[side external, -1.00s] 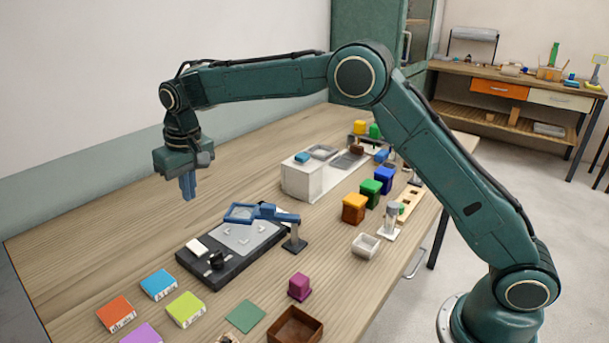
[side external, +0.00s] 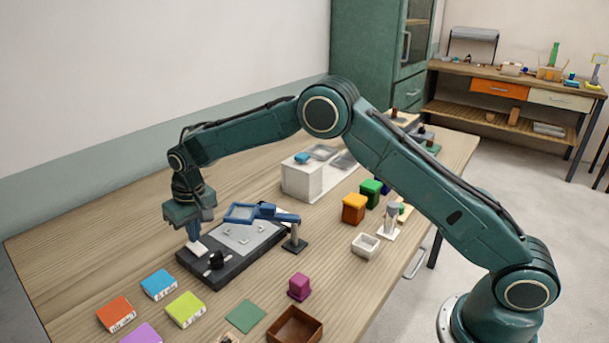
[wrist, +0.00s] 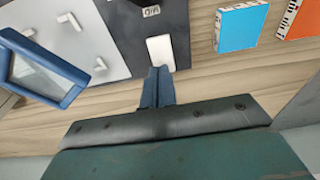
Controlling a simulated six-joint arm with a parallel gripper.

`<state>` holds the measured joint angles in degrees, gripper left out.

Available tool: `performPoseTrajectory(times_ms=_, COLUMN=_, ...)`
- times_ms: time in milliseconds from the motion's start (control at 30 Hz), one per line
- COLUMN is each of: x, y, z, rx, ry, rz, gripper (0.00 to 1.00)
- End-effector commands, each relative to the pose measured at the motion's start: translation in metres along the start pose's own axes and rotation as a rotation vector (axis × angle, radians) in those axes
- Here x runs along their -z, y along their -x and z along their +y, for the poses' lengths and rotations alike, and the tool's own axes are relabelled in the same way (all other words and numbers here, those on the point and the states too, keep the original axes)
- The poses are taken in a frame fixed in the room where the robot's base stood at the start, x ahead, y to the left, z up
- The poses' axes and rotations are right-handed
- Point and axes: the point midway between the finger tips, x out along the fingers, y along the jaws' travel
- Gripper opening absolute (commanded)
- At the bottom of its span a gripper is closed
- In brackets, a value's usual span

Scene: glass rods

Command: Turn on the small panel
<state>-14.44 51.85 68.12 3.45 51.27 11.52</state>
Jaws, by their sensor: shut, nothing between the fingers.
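The small panel (side external: 238,262) is a dark box with a grey plate on top, lying on the wooden table. Its white rocker switch (side external: 198,249) and black knob (side external: 216,260) are at its left end. In the wrist view the white switch (wrist: 161,51) is just beyond my fingertips. My gripper (side external: 193,237) points down with its blue fingers shut and empty, at the white switch. In the wrist view the shut fingertips (wrist: 160,72) meet the near end of the switch; I cannot tell whether they press it.
A blue-framed magnifier (side external: 240,213) on a stand overhangs the panel. Blue (side external: 158,284), orange (side external: 116,313) and lime (side external: 186,308) boxes lie to its front left. A white block unit (side external: 302,178) stands behind.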

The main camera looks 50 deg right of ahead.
Motion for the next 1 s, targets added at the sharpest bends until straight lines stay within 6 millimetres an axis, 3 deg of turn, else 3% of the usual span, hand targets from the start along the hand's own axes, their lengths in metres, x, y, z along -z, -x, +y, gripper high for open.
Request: performPoseTrajectory(times_ms=1000, x=-0.001, y=-0.013, z=0.0, rx=-0.001, ry=0.0, rz=-0.004, gripper=0.0)
